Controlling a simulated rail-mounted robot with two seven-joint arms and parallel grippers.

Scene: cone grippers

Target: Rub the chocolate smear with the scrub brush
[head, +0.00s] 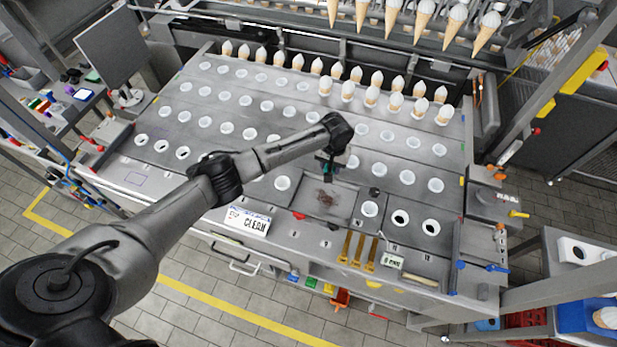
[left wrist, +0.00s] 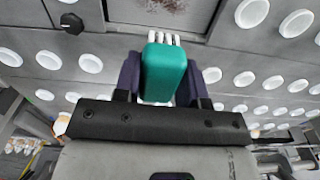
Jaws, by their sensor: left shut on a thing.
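The chocolate smear (head: 325,197) is a brown patch on a grey inset plate near the front middle of the metal table. Its edge also shows at the top of the left wrist view (left wrist: 165,5). My left gripper (head: 327,168) hangs above the table just behind the smear in the head view. It is shut on the scrub brush (left wrist: 164,70), which has a teal body and white bristles at its far end. The brush appears apart from the smear. In the head view the brush is small and mostly hidden by the gripper. My right gripper is not in view.
White ring holders fill the tabletop, with several cones (head: 371,96) at the back. A dark knob (head: 374,192) sits close to the plate's right side.

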